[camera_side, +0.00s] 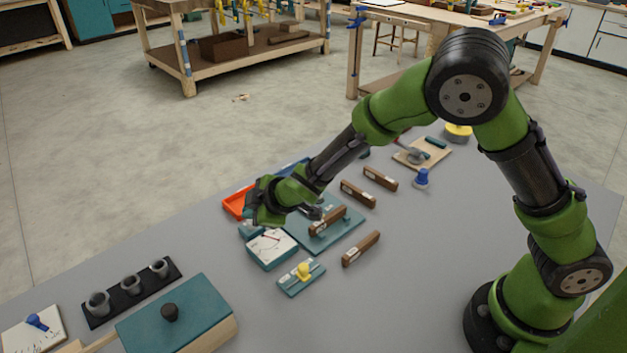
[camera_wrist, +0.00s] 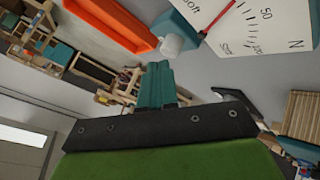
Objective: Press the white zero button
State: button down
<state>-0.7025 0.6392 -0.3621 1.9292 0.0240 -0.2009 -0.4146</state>
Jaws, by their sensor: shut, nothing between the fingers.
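The gauge (camera_side: 272,248) is a teal box with a white dial face and a red needle. In the wrist view its white face (camera_wrist: 265,28) fills the upper right. A white round button (camera_wrist: 172,45) sticks out of the teal side of the gauge, beside the dial. My gripper (camera_wrist: 157,66) is shut and empty, with its teal fingertips just below the button in the wrist view. I cannot tell whether they touch. In the side view my gripper (camera_side: 256,222) is at the gauge's far left corner and hides the button.
An orange tray (camera_wrist: 110,22) lies beside the gauge. A teal board (camera_side: 335,235) with a brown block is behind it. A teal plate with a yellow knob (camera_side: 303,270) stands in front. Brown blocks (camera_side: 361,248) lie to the right. The grey table at front centre is clear.

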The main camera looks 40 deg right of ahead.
aim_at(255, 229)
jog(key=shift+f, duration=0.95)
dwell(0.8)
dwell(0.3)
jog(key=shift+r, duration=1.4)
jog(key=shift+r, duration=2.5)
